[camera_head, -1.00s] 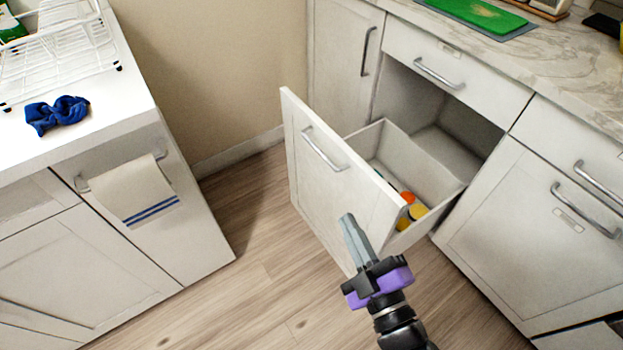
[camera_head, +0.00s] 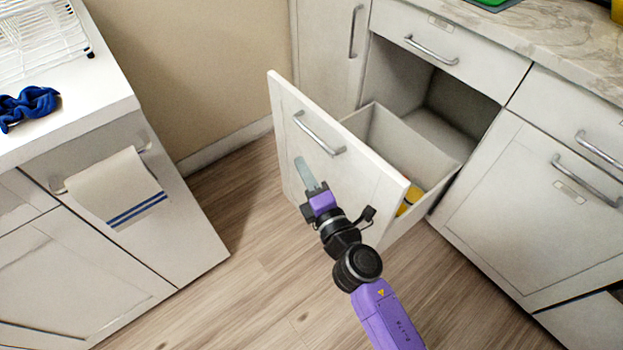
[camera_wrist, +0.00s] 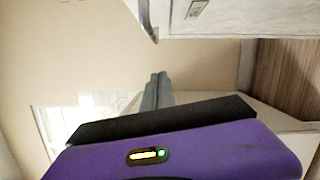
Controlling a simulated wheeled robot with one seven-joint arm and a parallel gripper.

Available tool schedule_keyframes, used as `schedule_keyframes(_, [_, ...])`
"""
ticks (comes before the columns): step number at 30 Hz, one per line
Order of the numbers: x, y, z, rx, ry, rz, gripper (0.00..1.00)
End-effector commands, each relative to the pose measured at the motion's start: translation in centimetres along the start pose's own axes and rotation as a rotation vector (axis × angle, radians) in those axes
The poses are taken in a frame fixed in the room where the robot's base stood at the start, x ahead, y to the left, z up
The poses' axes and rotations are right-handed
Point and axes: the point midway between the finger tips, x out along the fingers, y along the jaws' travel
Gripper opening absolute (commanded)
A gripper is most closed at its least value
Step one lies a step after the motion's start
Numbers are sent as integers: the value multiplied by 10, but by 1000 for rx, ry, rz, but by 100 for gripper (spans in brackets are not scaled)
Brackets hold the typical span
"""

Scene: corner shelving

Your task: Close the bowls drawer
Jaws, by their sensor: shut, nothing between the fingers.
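One deep white drawer stands pulled out of the lower cabinet in the head view; its front panel (camera_head: 350,180) carries a bar handle (camera_head: 319,134). I take it for the bowls drawer, but no label on it is readable in the head view. Its box (camera_head: 395,140) shows behind the panel, with something yellow inside, mostly hidden. My gripper (camera_head: 301,163) is shut and empty, in front of the panel just below the handle; I cannot tell whether it touches. In the wrist view my shut fingers (camera_wrist: 158,80) point away, below a white panel with a small label (camera_wrist: 197,8).
Above the open cavity is a shut shallow drawer (camera_head: 440,45). A shut cabinet front (camera_head: 530,220) stands right of it. On the left, a white counter (camera_head: 60,120) bears a blue cloth (camera_head: 28,105), and a striped towel (camera_head: 115,190) hangs from its side. Wooden floor (camera_head: 230,290) is clear between.

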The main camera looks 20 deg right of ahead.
Motion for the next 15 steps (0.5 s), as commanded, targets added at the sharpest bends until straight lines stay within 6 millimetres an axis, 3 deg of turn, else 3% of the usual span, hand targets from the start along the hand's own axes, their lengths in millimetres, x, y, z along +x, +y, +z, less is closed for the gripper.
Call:
schedule_keyframes(5, [34, 1, 0, 0, 0, 2, 0])
schedule_keyframes(9, [37, 3, 23, 1, -3, -1, 0])
schedule_keyframes(15, [40, 1, 37, 3, -1, 0, 0])
